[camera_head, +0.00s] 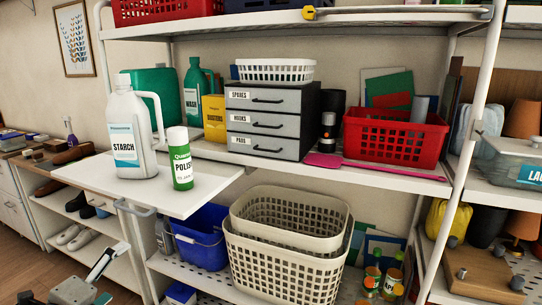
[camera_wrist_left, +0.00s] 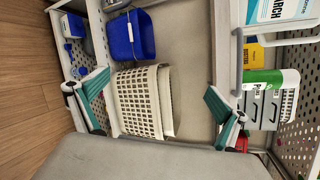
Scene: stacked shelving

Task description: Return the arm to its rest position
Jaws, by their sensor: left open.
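My left gripper (camera_head: 112,273) is at the lower left in the head view, in front of and below the pull-out shelf board. Its two fingers are spread wide in the left wrist view (camera_wrist_left: 157,90), with nothing held between them. A white starch jug (camera_head: 128,130) and a green-and-white polish bottle (camera_head: 181,158) stand upright on the white pull-out board (camera_head: 203,192). The jug also shows at the upper right of the wrist view (camera_wrist_left: 285,12). My right gripper is not in view.
A blue bucket (camera_head: 203,240) and stacked cream baskets (camera_head: 283,262) sit on the lower shelf. A grey drawer unit (camera_head: 262,122) and a red basket (camera_head: 385,142) stand on the middle shelf. A low shoe rack (camera_head: 85,233) is at the left, with wooden floor in front.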

